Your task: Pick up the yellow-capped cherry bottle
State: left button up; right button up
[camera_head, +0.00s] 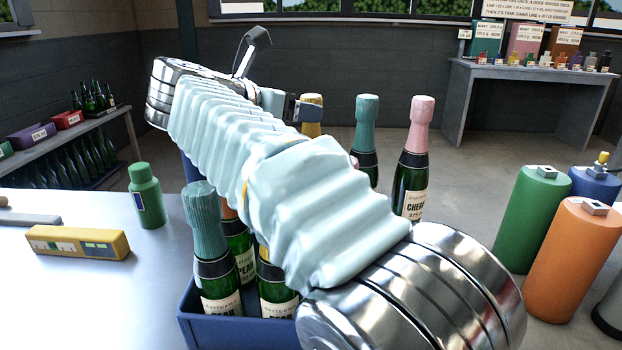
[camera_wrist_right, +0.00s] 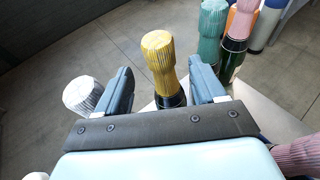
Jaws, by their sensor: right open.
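The yellow-capped bottle (camera_head: 313,101) shows in the head view only as the top of its gold-yellow foil cap, beside my right gripper (camera_head: 296,109). My arm hides its body and label, so I cannot read cherry on it. In the right wrist view the same yellow cap (camera_wrist_right: 159,52) stands upright, with dark green glass below it. My right gripper (camera_wrist_right: 160,76) is open, one finger on each side of the bottle's neck region, with gaps visible. My left gripper is not in view.
A teal-capped bottle (camera_head: 367,125) and a pink-capped cherry bottle (camera_head: 412,165) stand close by. A blue crate (camera_head: 222,332) holds several pear bottles. A white cap (camera_wrist_right: 83,96) is left of the gripper.

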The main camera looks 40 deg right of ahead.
jog(key=x, duration=0.7)
jog(key=shift+d+f, duration=0.1)
jog(key=shift+d, duration=0.15)
grip_shut()
